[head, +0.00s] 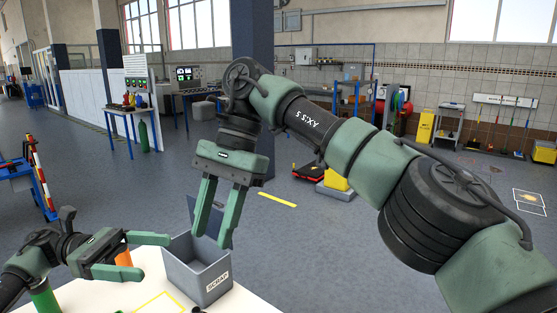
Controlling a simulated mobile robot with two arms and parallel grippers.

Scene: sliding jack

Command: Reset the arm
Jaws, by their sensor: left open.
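My left gripper (156,257) is at the lower left, low over the white table (95,293). Its two fingers point right with a clear gap between them, and it looks empty. My right arm reaches in from the right, and its gripper (211,241) hangs with the fingers pointing down. These fingers are apart with nothing seen between them. They overlap the grey bin (188,279) labelled SCRAP in the picture; I cannot tell whether they are above it or in front of it.
An orange object (124,259) and a green object (46,300) stand near my left gripper, partly hidden by it. A yellow outline (160,304) marks the tabletop. A dark blue pillar (252,40) rises behind. Open floor (320,240) lies right of the table.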

